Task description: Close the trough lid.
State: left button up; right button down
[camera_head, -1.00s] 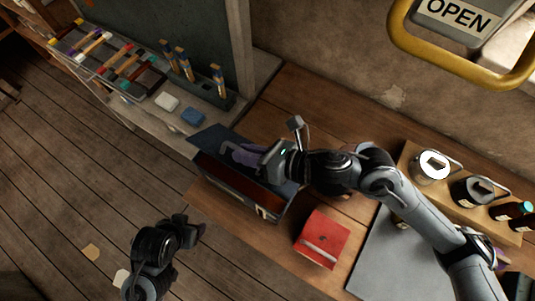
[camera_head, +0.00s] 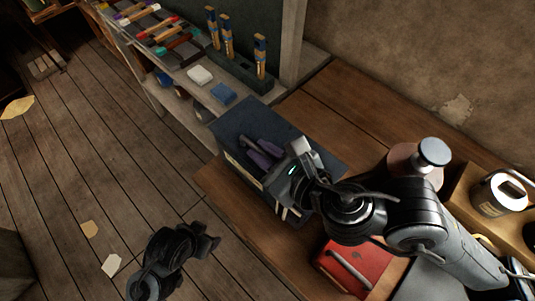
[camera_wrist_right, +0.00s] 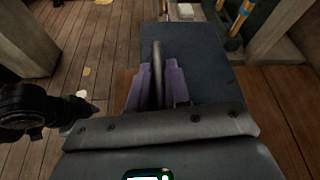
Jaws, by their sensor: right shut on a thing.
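The trough (camera_head: 243,168) stands on the wooden bench. Its dark slate-blue lid (camera_head: 318,152) lies over its top and looks about flat; any small gap at the rim cannot be made out. My right gripper (camera_head: 262,153) is over the lid, with its purple fingers shut on a grey bar-like handle (camera_wrist_right: 157,62) on the lid. The lid (camera_wrist_right: 208,65) fills the middle of the right wrist view. My left gripper (camera_head: 207,245) hangs over the floor, apart from the trough; its jaws are too dark to read.
A red book-like object (camera_head: 352,268) lies on the bench near my right arm. A pinkish container (camera_head: 405,160) and a wooden rack with a can (camera_head: 497,195) stand to the right.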

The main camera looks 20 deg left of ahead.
pick_arm(q)
jog(key=shift+f, duration=0.1)
pick_arm(e)
jog(key=shift+f, duration=0.15)
jog(key=c, duration=1.4)
grip_release()
jog(key=shift+o, duration=1.2)
jog(key=shift+a, duration=0.1)
pick_arm(q)
jog(key=shift+a, duration=0.25)
jog(key=shift+d, duration=0.1)
